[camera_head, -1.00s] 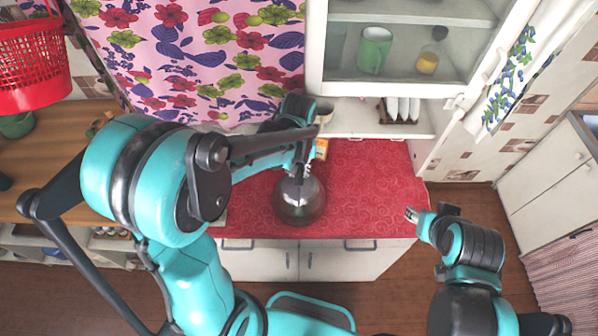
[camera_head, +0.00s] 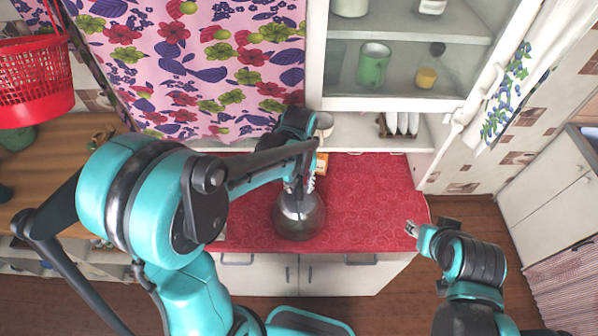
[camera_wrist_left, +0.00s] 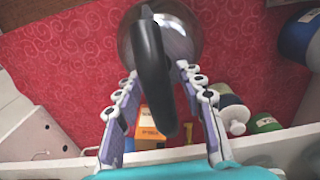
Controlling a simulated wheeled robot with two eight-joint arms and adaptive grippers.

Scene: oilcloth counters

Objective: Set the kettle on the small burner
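A round metal kettle (camera_head: 299,224) stands on the red-covered counter (camera_head: 375,200) in the head view. In the left wrist view the kettle (camera_wrist_left: 185,38) is at the top centre, with its black arched handle (camera_wrist_left: 152,75) reaching down between the fingers. My left gripper (camera_head: 298,188) is right over the kettle. In the wrist view its two fingers (camera_wrist_left: 158,72) are spread on either side of the handle, with gaps visible. My right gripper (camera_head: 411,229) is off the counter's right front edge, away from the kettle; its finger opening is too small to judge. I cannot make out a small burner.
An orange box (camera_wrist_left: 149,127) and several bottles, one white-topped (camera_wrist_left: 232,108), lie beyond the kettle near the left gripper. A glass-fronted cabinet (camera_head: 400,103) hangs above the counter's back. The counter right of the kettle is clear.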

